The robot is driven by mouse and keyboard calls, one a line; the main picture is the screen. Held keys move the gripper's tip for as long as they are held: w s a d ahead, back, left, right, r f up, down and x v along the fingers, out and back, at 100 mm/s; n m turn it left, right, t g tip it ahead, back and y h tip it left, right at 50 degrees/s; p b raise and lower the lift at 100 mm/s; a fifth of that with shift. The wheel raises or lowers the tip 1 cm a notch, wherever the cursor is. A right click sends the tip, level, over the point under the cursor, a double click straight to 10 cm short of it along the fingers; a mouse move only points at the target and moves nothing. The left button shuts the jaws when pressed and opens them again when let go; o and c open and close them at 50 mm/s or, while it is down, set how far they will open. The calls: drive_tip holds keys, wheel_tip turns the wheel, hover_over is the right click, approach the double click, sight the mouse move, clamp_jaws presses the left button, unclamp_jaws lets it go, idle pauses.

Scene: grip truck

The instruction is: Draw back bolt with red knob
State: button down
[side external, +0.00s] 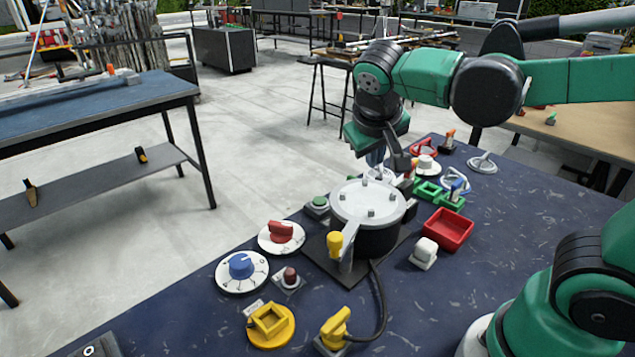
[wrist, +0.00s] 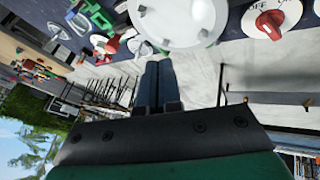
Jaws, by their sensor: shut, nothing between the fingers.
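My gripper (side external: 376,164) is shut and empty, fingers pointing down just behind the white-topped round drum (side external: 350,203). In the wrist view its two dark blue fingers (wrist: 158,64) lie side by side, with the drum's pale top (wrist: 178,20) just beyond their tips. I cannot clearly pick out the bolt with the red knob. A small red part (wrist: 106,45) shows left of the fingers in the wrist view. A red handle (side external: 423,148) stands behind the drum to the right in the side view, partly screened by my wrist and other fixtures.
A red knob on a white dial (side external: 281,236), a blue-knob dial (side external: 241,270) and a yellow fixture (side external: 270,325) stand left and in front of the drum. Green brackets (side external: 438,193), a red tray (side external: 448,229) and a white block (side external: 424,253) stand to its right.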

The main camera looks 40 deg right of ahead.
drive_tip(key=shift+w+d+r+m+g+h, duration=0.3)
drive_tip(key=shift+w+d+r+m+h, duration=0.1)
drive_tip(key=shift+r+m+h, duration=0.35)
drive_tip(key=shift+f, duration=0.2)
approach(395, 183)
drive_tip(key=w+f, duration=0.1)
drive_tip(key=w+d+f, duration=0.1)
drive_tip(key=w+f, duration=0.1)
drive_tip(key=shift+w+d+f, duration=0.15)
drive_tip(key=shift+d+f, duration=0.15)
drive_tip(key=shift+f, duration=0.1)
drive_tip(key=d, duration=0.1)
drive_tip(key=s+d, duration=0.1)
drive_tip(key=d, duration=0.1)
drive_tip(key=shift+d+f, duration=0.1)
drive_tip(key=shift+f, duration=0.1)
drive_tip(key=shift+s+d, duration=0.1)
drive_tip(key=shift+d, duration=0.35)
drive_tip(key=shift+d, duration=1.65)
